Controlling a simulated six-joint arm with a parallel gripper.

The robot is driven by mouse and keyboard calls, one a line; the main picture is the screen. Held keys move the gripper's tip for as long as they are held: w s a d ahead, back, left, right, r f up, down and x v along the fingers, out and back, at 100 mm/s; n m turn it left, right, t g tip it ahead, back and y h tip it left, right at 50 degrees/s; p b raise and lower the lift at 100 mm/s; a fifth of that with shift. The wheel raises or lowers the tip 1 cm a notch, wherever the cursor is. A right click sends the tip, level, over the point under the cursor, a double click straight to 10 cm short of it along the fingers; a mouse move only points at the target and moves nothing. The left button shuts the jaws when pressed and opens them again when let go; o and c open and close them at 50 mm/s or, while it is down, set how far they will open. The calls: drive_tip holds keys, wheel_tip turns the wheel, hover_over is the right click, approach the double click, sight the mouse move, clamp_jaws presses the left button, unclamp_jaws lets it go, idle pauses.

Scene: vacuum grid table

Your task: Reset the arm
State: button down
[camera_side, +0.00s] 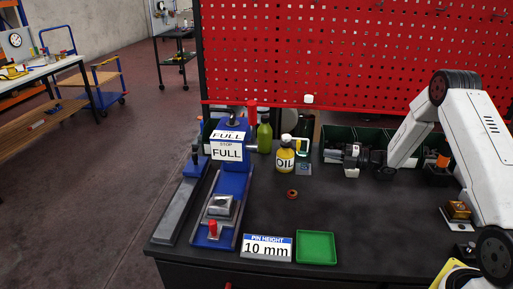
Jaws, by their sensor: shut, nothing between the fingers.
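My arm comes in from the right of the side view and bends over toward the middle of the dark table (345,225). My gripper (328,153) is at the end of the arm, pointing left above the back part of the table. It is shut with nothing visible in it. The finger details are small and hard to make out.
A blue press (233,183) with "FULL" signs stands left. A green tray (316,247) and "PIN HEIGHT 10 mm" sign (267,247) lie in front. The centre front is mostly clear.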

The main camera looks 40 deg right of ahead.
drive_tip(key=shift+s+d, duration=0.1)
drive_tip(key=w+a+r+m+g+h, duration=0.1)
drive_tip(key=a+r+m+g+h, duration=0.25)
drive_tip(key=a+m+h, duration=0.75)
drive_tip(key=s+a+m+g, duration=0.4)
drive_tip(key=s+m, duration=0.3)
drive_tip(key=s, duration=0.4)
drive_tip(key=s+a+m+g, duration=0.4)
drive_tip(key=s+m, duration=0.3)
drive_tip(key=s, duration=0.3)
drive_tip(key=shift+s+a+f+g+y, duration=0.3)
drive_tip(key=shift+s+a+f+g, duration=0.05)
drive_tip(key=shift+f, duration=0.05)
